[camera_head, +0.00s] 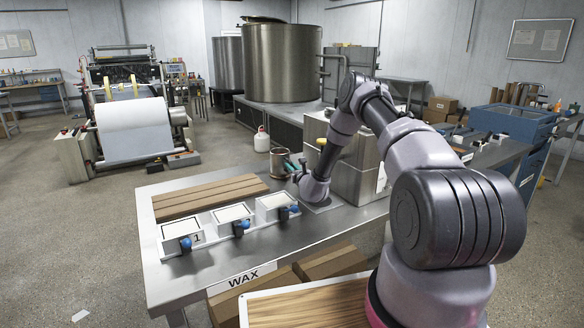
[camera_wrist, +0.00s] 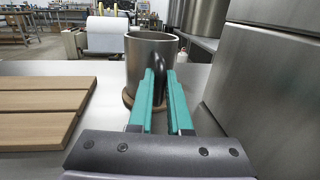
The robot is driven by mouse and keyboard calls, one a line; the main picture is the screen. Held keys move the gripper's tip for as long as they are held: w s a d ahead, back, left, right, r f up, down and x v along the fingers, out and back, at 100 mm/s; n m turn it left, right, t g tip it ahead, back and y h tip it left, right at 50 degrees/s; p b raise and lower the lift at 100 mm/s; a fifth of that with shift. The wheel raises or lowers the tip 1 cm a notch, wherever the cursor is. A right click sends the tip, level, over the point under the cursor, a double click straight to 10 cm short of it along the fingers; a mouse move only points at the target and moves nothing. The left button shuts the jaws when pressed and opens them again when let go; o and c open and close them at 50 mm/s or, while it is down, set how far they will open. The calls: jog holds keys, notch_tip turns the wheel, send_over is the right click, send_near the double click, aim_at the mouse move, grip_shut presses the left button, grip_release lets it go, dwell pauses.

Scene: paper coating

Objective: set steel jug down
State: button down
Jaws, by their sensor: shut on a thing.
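The steel jug (camera_wrist: 143,63) is upright in front of my gripper in the wrist view. Its dark handle (camera_wrist: 159,75) lies between the green fingers of my gripper (camera_wrist: 160,100), which are shut on it. A round brown coaster-like disc (camera_wrist: 130,99) shows under the jug; I cannot tell whether the jug touches it. In the head view the jug (camera_head: 279,161) is at the back of the metal table (camera_head: 330,222), with my gripper (camera_head: 291,166) at its right side. The jug's underside is hidden.
Wooden boards (camera_head: 208,197) lie to the left of the jug. Three white trays (camera_head: 232,216) with blue-knobbed clips line the front edge. A large steel box (camera_head: 352,165) stands close on the right, and a white bottle (camera_head: 262,140) is behind.

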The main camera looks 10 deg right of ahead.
jog(key=c, duration=0.8)
grip_release()
jog(key=shift+f, duration=0.1)
jog(key=shift+c, duration=0.2)
